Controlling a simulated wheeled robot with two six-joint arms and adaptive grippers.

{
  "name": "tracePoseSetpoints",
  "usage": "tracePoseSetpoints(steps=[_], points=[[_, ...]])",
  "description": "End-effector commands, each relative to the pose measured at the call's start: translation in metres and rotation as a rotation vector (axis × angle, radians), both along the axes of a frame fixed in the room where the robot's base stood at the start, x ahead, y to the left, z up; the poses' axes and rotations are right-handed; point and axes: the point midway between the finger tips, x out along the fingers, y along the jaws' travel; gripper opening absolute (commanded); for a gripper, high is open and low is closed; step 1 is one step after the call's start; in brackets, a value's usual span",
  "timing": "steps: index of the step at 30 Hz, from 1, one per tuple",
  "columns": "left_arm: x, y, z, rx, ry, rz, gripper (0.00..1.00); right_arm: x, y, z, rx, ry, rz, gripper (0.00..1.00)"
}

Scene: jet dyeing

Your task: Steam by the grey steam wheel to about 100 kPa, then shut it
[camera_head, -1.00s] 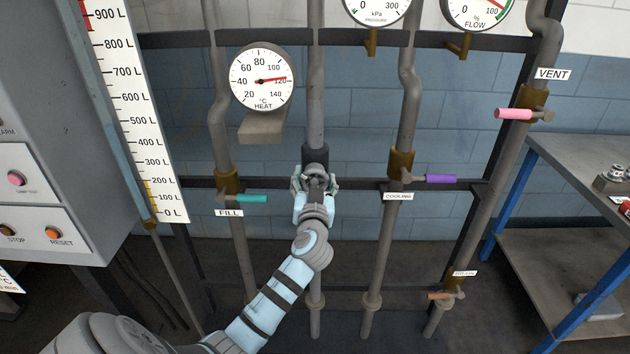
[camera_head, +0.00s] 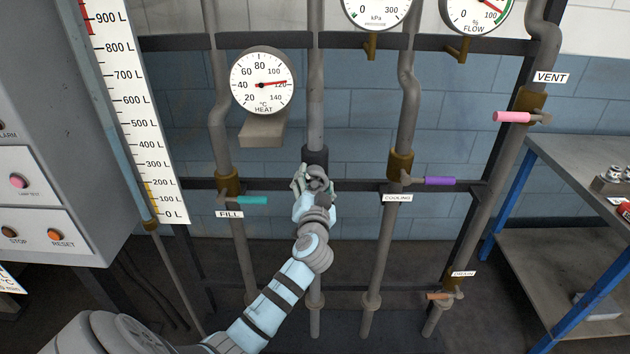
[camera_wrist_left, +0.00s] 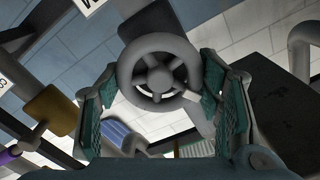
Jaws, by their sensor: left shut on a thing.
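The grey steam wheel (camera_head: 318,171) sits on the middle vertical pipe, below a dark collar, and is partly hidden by my left gripper (camera_head: 313,182). In the left wrist view the round spoked wheel (camera_wrist_left: 160,72) lies between the two green-padded fingers of that gripper (camera_wrist_left: 162,95). The gripper is shut on the wheel, tilted about it. The pressure gauge (camera_head: 377,12), marked in kPa, is cut off at the top edge; its needle cannot be read. My right gripper is not in view.
The heat gauge (camera_head: 262,82) reads a little under 120 °C. Teal fill (camera_head: 252,200), purple cooling (camera_head: 440,181), pink vent (camera_head: 511,117) and orange drain (camera_head: 438,296) handles surround the wheel. A level scale (camera_head: 130,110) and control cabinet stand left; a workbench (camera_head: 590,165) stands right.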

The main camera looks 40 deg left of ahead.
Motion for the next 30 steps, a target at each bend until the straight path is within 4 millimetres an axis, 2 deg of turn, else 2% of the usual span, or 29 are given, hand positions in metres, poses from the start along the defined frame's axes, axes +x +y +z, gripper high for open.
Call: tracePoseSetpoints(steps=[15,30], points=[[0.001,-0.001,-0.001,0.349,0.268,-0.001,0.32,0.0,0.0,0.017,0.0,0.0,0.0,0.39],[0.001,-0.001,-0.003,0.477,0.366,0.0,0.32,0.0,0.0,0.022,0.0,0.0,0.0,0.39]])
